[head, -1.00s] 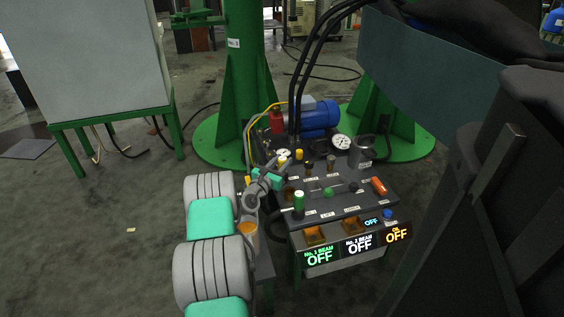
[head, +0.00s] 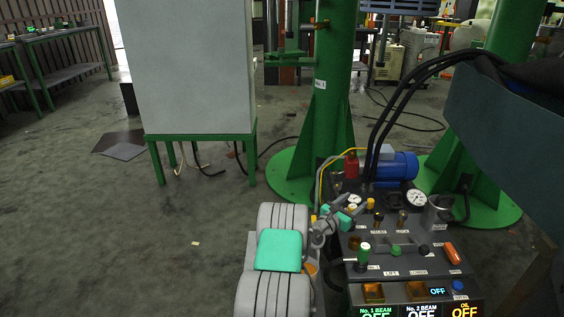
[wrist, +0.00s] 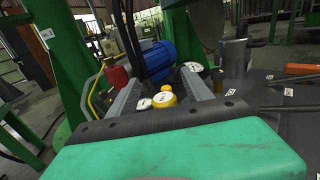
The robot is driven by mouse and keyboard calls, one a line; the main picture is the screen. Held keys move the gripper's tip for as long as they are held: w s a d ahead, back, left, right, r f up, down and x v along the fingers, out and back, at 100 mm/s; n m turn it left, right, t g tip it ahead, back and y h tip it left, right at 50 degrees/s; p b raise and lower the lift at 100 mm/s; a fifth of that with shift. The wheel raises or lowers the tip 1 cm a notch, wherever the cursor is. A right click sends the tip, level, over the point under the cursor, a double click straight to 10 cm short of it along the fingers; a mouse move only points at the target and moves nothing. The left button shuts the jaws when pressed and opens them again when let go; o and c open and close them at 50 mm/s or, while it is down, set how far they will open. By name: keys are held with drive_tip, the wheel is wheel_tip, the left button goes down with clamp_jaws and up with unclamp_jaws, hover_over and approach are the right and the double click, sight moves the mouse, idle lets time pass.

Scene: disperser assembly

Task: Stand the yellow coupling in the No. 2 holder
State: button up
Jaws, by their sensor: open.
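A small yellow piece that looks like the yellow coupling (head: 371,203) stands upright at the back left of the dark console. In the wrist view a round yellow top (wrist: 163,97) shows between my two grey fingers, with clear space on both sides. My gripper (head: 353,204) is open at the console's back left edge, close to the yellow piece and not visibly touching it. Two brass-coloured upright fittings (head: 378,220) (head: 402,218) stand on the console to the right. The small labels are too blurred for me to tell which is the No. 2 holder.
A green-topped knob (head: 364,250), an orange handle (head: 452,253) and a grey cylinder (head: 438,213) stand up from the console. Pressure gauges (head: 416,198), a blue motor (head: 391,167), a red can (head: 351,165) and black hoses are behind. A green column (head: 333,100) rises behind my gripper.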

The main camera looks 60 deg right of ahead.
wheel_tip(320, 180, up, 7)
drive_tip(key=p, duration=0.3)
drive_tip(key=shift+p, duration=0.35)
drive_tip(key=w+a+r+n+t, duration=0.1)
drive_tip(key=w+a+r+t, duration=0.1)
drive_tip(key=w+a, duration=0.3)
drive_tip(key=w+a+r+n+t, duration=0.2)
drive_tip(key=w+a+r, duration=0.3)
drive_tip(key=w, duration=0.7)
drive_tip(key=w+a+r+n+t, duration=0.1)
drive_tip(key=w+a+r+t, duration=0.2)
drive_tip(key=w+a, duration=0.2)
drive_tip(key=w, duration=0.3)
drive_tip(key=shift+w+r+n, duration=0.2)
drive_tip(key=shift+w+n, duration=0.1)
drive_tip(key=shift+w, duration=0.1)
drive_tip(key=shift+d, duration=0.1)
